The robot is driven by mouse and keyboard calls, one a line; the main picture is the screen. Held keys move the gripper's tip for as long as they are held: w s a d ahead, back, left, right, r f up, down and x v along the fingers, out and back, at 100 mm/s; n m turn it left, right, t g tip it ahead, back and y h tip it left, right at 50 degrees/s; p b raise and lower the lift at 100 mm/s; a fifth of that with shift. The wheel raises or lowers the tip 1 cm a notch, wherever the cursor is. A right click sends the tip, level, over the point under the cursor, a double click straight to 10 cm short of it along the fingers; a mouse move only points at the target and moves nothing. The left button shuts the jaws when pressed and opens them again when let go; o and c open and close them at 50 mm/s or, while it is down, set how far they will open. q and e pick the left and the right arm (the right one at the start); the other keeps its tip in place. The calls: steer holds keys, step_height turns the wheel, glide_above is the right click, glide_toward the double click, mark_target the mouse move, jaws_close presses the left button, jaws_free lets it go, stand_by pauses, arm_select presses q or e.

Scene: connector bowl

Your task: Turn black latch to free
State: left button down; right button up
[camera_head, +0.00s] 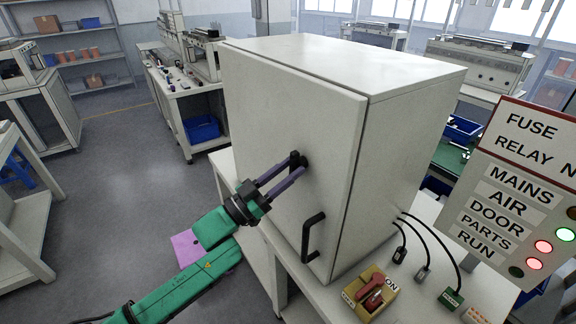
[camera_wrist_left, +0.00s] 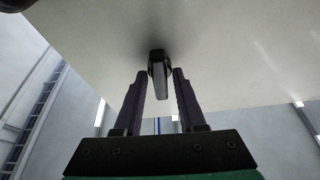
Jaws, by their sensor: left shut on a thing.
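The black latch (camera_head: 296,157) is a small dark piece on the front door of a white cabinet (camera_head: 285,95), in the middle of the head view. My left gripper (camera_head: 298,168) reaches it from the lower left, its two purple fingers shut on it. In the left wrist view, the latch (camera_wrist_left: 158,66) stands out from the pale door between the two fingertips (camera_wrist_left: 162,75). The fingers partly hide the latch in the head view, so its exact turn is hard to tell. The door looks closed. My right gripper is not in view.
A black bar handle (camera_head: 312,238) is on the door below the latch. A yellow box with a red switch (camera_head: 370,294) sits on the bench at the cabinet's foot. Black cables (camera_head: 440,243) run from the cabinet side. A sign panel (camera_head: 505,180) with lit lamps stands at right.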

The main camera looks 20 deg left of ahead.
arm_select(q)
steer(key=shift+r+n+t, duration=0.1)
steer(key=shift+n+t, duration=0.2)
steer(key=shift+n, duration=0.4)
steer(key=c, duration=0.8)
jaws_free()
steer(key=shift+o, duration=0.2)
steer(key=shift+y, duration=0.3)
steer(key=shift+s+a+f, duration=0.2)
steer(key=shift+s+f, duration=0.05)
steer(key=shift+f, duration=0.05)
steer(key=b+v, duration=0.4)
steer(key=v, duration=0.9)
steer(key=shift+s+a, duration=0.25)
steer(key=shift+a, duration=0.05)
